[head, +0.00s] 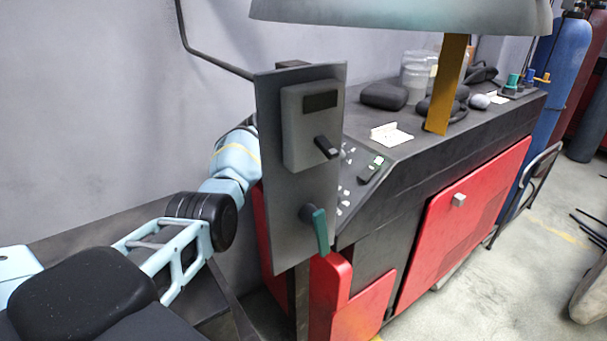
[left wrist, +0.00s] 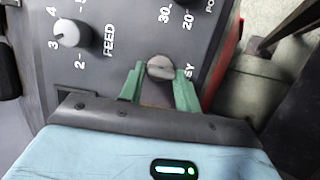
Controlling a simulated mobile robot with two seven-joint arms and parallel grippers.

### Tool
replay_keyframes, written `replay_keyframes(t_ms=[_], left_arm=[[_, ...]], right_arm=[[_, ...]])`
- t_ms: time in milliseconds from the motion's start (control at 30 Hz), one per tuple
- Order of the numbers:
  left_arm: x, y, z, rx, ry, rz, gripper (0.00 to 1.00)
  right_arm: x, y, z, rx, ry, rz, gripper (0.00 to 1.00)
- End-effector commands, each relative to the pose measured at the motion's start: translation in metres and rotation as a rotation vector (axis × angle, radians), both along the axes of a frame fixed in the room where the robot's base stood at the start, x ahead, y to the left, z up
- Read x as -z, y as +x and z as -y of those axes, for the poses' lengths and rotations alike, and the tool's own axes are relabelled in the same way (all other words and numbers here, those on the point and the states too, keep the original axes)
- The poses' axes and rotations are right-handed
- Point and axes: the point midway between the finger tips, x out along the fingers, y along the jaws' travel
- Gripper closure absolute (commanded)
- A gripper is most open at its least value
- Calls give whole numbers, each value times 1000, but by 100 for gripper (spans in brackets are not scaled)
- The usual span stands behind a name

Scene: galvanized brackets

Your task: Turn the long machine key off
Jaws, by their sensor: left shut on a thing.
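In the left wrist view, a round grey metal key (left wrist: 161,66) sits on the dark control panel (left wrist: 118,68), beside a partly covered label ending in "EY". My left gripper (left wrist: 160,75) has green fingers on both sides of the key and is shut on it. The key's length and turn angle are hard to tell from this view. In the head view, my left arm reaches behind an upright grey plate, which hides the gripper and the key. My right gripper is in neither view.
The grey plate (head: 265,200) carries a switch box (head: 305,140) and a teal lever (head: 319,230), close to my left arm. A white "FEED" knob (left wrist: 70,33) is left of the key. The red and black machine (head: 470,215) extends right.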

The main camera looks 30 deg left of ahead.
Motion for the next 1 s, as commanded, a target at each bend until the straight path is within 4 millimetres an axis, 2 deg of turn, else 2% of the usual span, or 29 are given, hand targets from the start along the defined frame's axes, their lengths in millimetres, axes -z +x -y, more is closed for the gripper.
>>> replay_keyframes(t_ms=[233, 267, 400, 767, 1000], left_arm=[[2, 0, 1, 0, -1, -6, 90], [2, -1, 1, 0, -1, -6, 63], [2, 0, 1, 0, -1, -4, 45], [-2, -1, -2, 0, 1, -1, 45], [-19, -12, -14, -1, 1, 1, 45]], right_arm=[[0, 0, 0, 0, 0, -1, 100], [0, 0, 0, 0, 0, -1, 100], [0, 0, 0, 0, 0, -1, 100], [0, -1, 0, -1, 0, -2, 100], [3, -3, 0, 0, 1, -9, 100]])
